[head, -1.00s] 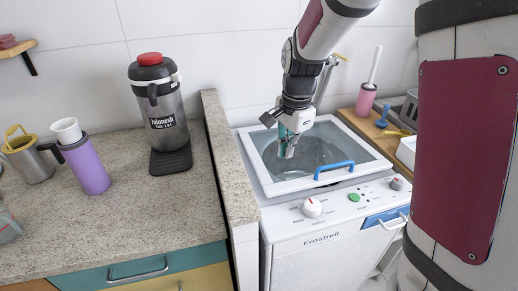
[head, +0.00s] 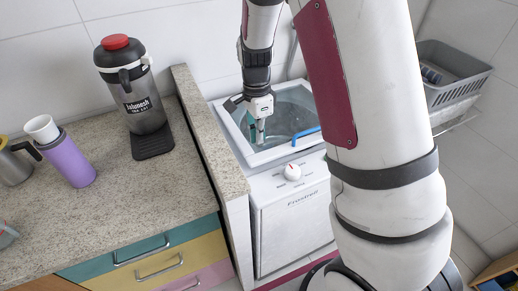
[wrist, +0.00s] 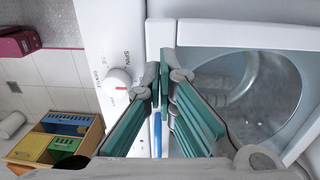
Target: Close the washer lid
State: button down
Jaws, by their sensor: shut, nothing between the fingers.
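The white washer (head: 290,225) stands right of the counter. Its lid (head: 276,153) has a white frame around a clear window and lies low over the top, looking down or nearly down; a small gap cannot be ruled out. The blue lid handle (head: 306,132) is at the front edge, partly hidden by my arm. My gripper (head: 259,138) is shut and empty, pointing down over the left front part of the lid; contact is unclear. The wrist view shows the green fingertips (wrist: 165,80) by the lid's front edge, with part of the blue handle (wrist: 157,135) behind them.
A raised stone ledge (head: 208,130) borders the washer on the left. A dispenser (head: 135,90) and a purple cup (head: 68,160) stand on the counter. A grey crate (head: 450,75) is at the right. The washer's knob (head: 292,172) is on its front panel.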

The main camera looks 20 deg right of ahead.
aim_at(260, 157)
jog(key=f, duration=0.5)
jog(key=shift+s+f, duration=0.2)
jog(key=shift+f, duration=0.1)
